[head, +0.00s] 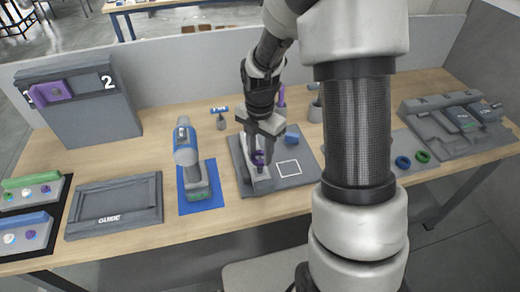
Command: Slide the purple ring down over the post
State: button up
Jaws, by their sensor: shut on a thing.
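My gripper (258,152) points down over the left part of a grey board (300,185). Whether the ring is around or apart from any post is too small to see.
The board bears a blue block (292,138) and a white square outline (288,168). A blue drill (187,155) stands on a blue mat to the left. A blue ring (403,162) and a green ring (422,156) lie right of my arm. A grey fixture (465,130) is far right.

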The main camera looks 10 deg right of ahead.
aim_at(260, 172)
dwell(0.4)
jog(key=shift+f, duration=0.4)
jog(key=shift+f+b, duration=0.9)
jog(key=shift+f, duration=0.15)
dwell(1.1)
jog(key=shift+f, duration=0.3)
dwell(0.4)
jog(key=shift+f+b, duration=0.4)
jog(key=shift+f+b, duration=0.3)
jog(key=shift+f, duration=0.4)
dwell(0.8)
jog(key=o, duration=1.1)
jog(key=shift+o, duration=0.2)
